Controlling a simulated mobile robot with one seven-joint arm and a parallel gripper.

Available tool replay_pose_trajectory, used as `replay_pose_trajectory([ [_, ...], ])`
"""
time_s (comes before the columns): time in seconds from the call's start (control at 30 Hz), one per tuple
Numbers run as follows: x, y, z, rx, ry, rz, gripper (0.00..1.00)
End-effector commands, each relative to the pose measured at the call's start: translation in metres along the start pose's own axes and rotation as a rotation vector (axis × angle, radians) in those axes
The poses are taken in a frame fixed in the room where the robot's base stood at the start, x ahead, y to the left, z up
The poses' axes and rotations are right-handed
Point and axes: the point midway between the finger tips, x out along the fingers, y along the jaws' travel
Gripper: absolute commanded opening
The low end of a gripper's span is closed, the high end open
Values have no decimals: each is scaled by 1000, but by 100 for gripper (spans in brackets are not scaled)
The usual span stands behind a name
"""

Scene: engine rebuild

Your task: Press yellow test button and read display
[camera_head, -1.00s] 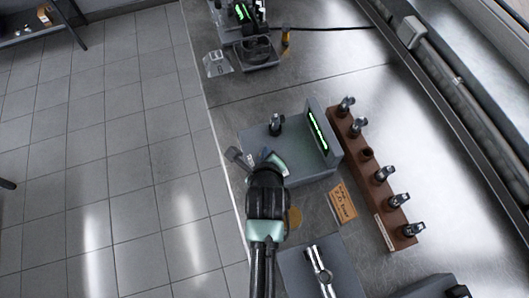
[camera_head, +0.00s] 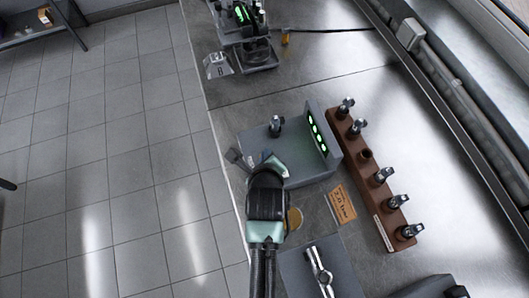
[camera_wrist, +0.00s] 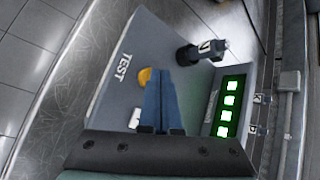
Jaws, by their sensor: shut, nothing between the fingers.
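The grey tester box (camera_head: 290,150) stands on the metal bench, with a raised display panel (camera_head: 318,133) lit green. In the wrist view the display (camera_wrist: 228,107) shows several bright blocky characters, which I cannot read surely. The yellow test button (camera_wrist: 145,77) is beside the white word TEST, partly covered by my fingers. My gripper (camera_wrist: 161,76) is shut and empty, with its tips at the button's edge; I cannot tell whether they touch it. In the head view my gripper (camera_head: 271,162) is over the box's near left corner. A dark metal part (camera_head: 276,126) stands upright on the box.
A brown rack (camera_head: 372,180) with several metal parts and one empty-looking hole stands to the right. An orange card (camera_head: 342,204) lies in front of it. A grey block with a silver part (camera_head: 318,268) is close below. Another device (camera_head: 255,50) stands at the back.

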Motion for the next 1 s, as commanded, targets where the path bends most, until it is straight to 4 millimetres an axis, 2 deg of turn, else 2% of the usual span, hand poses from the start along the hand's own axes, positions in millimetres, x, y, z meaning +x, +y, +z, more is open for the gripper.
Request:
replay_pose_trajectory([
  [0.1, -7, -5, 5, 0, 0, 0, 0],
  [0.57, -10, -7, 7, 0, -1, -1, 0],
  [1.0, -40, -29, 29, 0, -2, -1, 0],
])
